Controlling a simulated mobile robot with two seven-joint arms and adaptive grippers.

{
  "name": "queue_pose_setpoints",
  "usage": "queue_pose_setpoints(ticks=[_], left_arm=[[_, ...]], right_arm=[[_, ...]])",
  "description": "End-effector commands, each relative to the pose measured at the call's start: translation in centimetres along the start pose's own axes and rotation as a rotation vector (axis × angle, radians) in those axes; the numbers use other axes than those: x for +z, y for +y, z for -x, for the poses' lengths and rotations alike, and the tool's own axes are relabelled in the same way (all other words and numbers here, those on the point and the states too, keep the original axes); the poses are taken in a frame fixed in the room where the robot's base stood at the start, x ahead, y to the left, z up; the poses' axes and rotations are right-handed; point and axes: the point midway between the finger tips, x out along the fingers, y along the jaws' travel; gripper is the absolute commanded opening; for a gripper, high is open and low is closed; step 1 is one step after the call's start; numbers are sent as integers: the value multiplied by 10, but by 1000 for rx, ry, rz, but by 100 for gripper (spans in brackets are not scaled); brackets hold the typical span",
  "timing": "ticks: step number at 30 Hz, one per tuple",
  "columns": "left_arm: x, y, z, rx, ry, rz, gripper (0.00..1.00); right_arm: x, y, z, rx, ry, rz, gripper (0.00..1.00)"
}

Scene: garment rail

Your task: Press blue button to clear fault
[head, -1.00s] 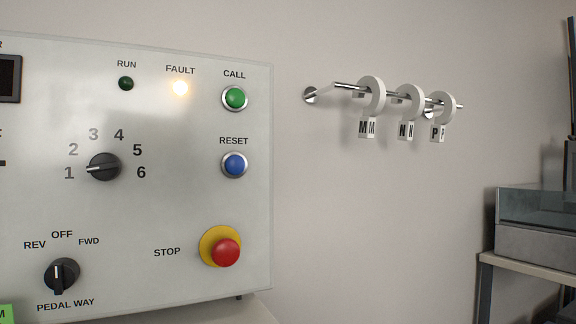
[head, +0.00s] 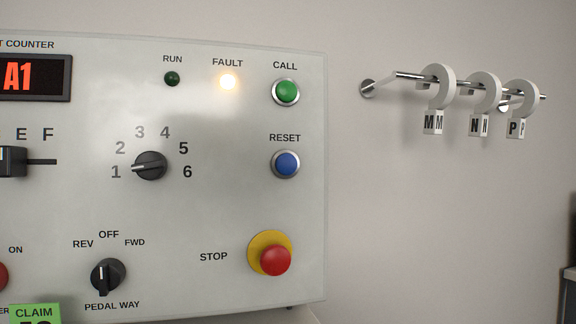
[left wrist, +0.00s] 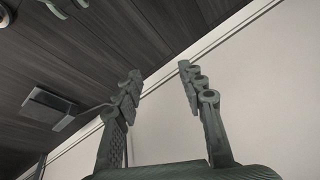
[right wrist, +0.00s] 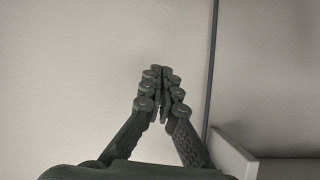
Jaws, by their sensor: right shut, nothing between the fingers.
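The blue button (head: 286,164) sits under the label RESET on the right side of the grey control panel (head: 230,130) in the head view. The FAULT lamp (head: 228,82) glows yellow-white. My left gripper (left wrist: 157,78) shows in the left wrist view with its fingers apart and nothing between them. My right gripper (right wrist: 162,72) shows in the right wrist view with its fingertips together and empty. Neither gripper is in the head view, and neither wrist view shows the button, so their distance from it cannot be told.
A green CALL button (head: 286,92) is above the blue one, and a red STOP button (head: 276,260) on a yellow base is below it. A rotary selector (head: 150,166) is to the left. A wall rail (head: 412,76) with lettered white rings is right of the panel.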

Motion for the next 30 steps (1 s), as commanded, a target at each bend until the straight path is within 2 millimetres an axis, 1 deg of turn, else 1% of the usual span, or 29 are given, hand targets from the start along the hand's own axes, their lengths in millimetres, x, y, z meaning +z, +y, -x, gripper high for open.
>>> queue_pose_setpoints(ticks=[1,2,3,5,6,8,9,11,12,14,15,17,18,20,23,24,26,27,30], left_arm=[[-2,0,0,-1,1,0,40],[-2,0,0,-1,1,0,40],[-2,0,1,-1,0,0,40],[-2,0,1,-1,-1,-1,40],[-2,0,2,-1,-1,-1,40],[-1,0,2,-1,0,-1,40],[-1,0,3,-1,1,-2,40],[-1,1,4,-1,3,-2,40],[-1,1,5,-1,2,-3,40],[1,1,5,-1,0,-3,40],[2,1,5,-1,-3,-3,40],[4,1,5,-1,-7,-4,40],[6,1,5,-1,-10,-5,40],[8,1,5,-1,-15,-5,40],[9,1,6,-2,-19,-5,40],[9,1,7,-3,-18,-5,40],[7,0,8,-4,-15,-5,40],[6,-1,10,-5,-11,-4,40],[3,-2,11,-7,-5,-3,40]], right_arm=[[-27,-8,3,-23,58,1,0],[-41,-13,5,-36,87,0,0],[-59,-20,9,-55,126,-1,0],[-87,-30,16,-84,187,-1,0],[-104,-36,21,-103,225,-1,0],[-130,-46,30,-132,284,0,0],[-146,-53,37,-151,322,0,0],[-170,-63,48,-181,377,2,0],[-185,-70,56,-201,413,3,0],[-206,-80,69,-232,465,5,0],[-220,-86,78,-252,502,7,0],[-240,-96,93,-284,554,10,0],[-253,-103,104,-305,589,13,0],[-271,-113,120,-339,641,18,0],[-300,-131,151,-398,729,27,0],[-310,-138,165,-422,764,32,0],[-325,-148,186,-462,818,39,0],[-334,-155,200,-487,852,44,0],[-352,-171,234,-548,927,57,0]])
